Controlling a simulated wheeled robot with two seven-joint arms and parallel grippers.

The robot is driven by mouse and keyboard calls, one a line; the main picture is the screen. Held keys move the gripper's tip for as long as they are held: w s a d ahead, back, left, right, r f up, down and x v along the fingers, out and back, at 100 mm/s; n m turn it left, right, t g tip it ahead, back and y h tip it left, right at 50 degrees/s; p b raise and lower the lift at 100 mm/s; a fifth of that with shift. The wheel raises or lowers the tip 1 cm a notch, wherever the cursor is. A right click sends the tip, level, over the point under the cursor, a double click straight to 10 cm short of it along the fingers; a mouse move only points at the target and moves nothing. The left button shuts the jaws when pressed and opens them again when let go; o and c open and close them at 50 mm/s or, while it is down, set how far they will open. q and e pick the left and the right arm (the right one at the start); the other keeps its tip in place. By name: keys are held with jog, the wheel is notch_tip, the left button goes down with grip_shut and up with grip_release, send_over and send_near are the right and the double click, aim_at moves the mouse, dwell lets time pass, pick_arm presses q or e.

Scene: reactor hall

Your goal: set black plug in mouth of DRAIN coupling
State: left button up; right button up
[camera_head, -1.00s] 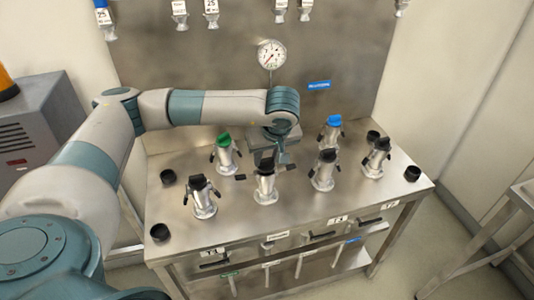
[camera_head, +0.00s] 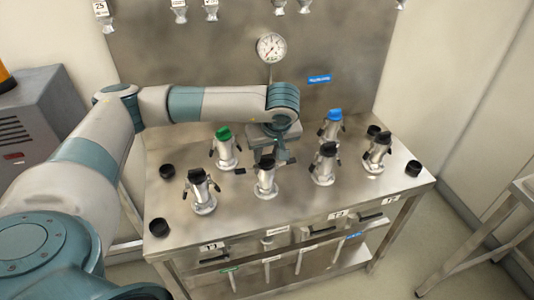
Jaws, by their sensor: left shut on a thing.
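Several silver couplings stand upright on the steel bench. My left gripper (camera_head: 271,156) comes down over the middle front coupling (camera_head: 265,187). It is shut on a black plug (camera_head: 266,161), which shows at that coupling's mouth; whether it is seated or just above cannot be told. Other couplings with black tops stand at the left (camera_head: 203,198), right of the middle (camera_head: 324,172) and far right (camera_head: 376,157). One has a green top (camera_head: 223,134) and one a blue top (camera_head: 334,116). No DRAIN label is readable. My right gripper is not in view.
Black caps lie on the bench (camera_head: 300,203) at the left (camera_head: 167,171), front left (camera_head: 159,228), right (camera_head: 413,168) and back right (camera_head: 373,131). A gauge (camera_head: 271,47) is on the back panel. The front right bench top is mostly clear.

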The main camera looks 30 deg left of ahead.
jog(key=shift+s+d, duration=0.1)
pick_arm(q)
jog(key=o, duration=1.1)
jog(key=shift+o, duration=0.2)
jog(key=shift+s+d+r, duration=0.15)
jog(key=shift+d+r, duration=0.1)
jog(key=shift+r, duration=0.35)
jog(key=b+v, duration=0.2)
jog(key=v, duration=1.4)
jog(key=shift+b, duration=0.4)
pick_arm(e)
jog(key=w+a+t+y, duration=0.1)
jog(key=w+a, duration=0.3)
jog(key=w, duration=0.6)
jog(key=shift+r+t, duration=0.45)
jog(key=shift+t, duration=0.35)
